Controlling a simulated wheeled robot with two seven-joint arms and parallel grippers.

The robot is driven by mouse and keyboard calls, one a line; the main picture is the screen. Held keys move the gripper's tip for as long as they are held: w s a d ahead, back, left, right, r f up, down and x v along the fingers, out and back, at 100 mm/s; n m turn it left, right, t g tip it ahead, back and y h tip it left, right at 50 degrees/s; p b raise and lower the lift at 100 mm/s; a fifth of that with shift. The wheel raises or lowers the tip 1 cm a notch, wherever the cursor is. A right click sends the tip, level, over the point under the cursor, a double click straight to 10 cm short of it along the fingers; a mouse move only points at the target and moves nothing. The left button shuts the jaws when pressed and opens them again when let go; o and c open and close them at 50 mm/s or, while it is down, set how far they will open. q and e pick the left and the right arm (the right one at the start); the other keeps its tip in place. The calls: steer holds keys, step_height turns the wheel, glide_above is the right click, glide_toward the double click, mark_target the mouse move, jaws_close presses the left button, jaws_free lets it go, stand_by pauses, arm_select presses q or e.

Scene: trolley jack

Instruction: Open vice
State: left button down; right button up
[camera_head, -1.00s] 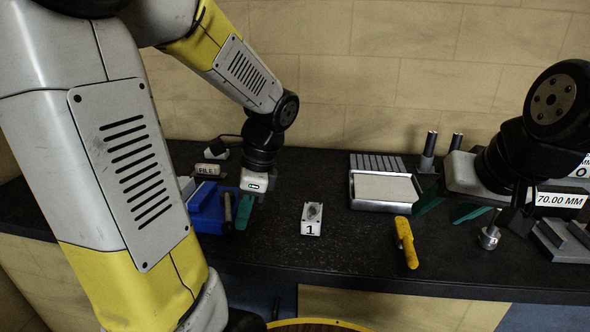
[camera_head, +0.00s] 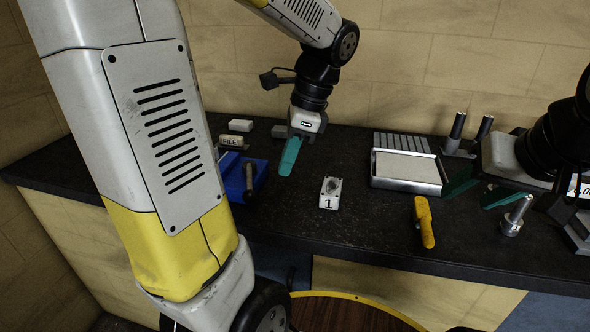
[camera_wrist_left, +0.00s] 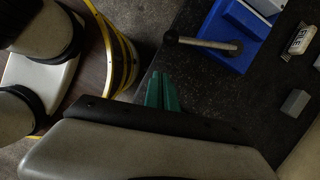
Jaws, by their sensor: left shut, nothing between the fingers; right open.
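The blue vice (camera_head: 259,174) stands on the dark bench at the left, partly hidden behind my left arm. Its grey bar handle (camera_head: 249,178) faces the front. In the left wrist view the vice (camera_wrist_left: 230,32) is at the top, cut by the edge, with its handle (camera_wrist_left: 205,43) sticking out to the left. The jaw gap cannot be made out. My left gripper (camera_head: 288,160) is shut and empty, right of the vice and apart from it. Its green fingers (camera_wrist_left: 162,90) show in the left wrist view. My right gripper (camera_head: 478,192) is open and empty at the right.
A file label block (camera_head: 231,141) is behind the vice. A metal peg (camera_head: 515,217) is near the right gripper. Bench between vice and numbered block is clear.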

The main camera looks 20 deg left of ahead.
arm_select(q)
steer(key=shift+v, duration=2.25)
steer(key=shift+d+f, duration=0.1)
steer(key=shift+d, duration=0.05)
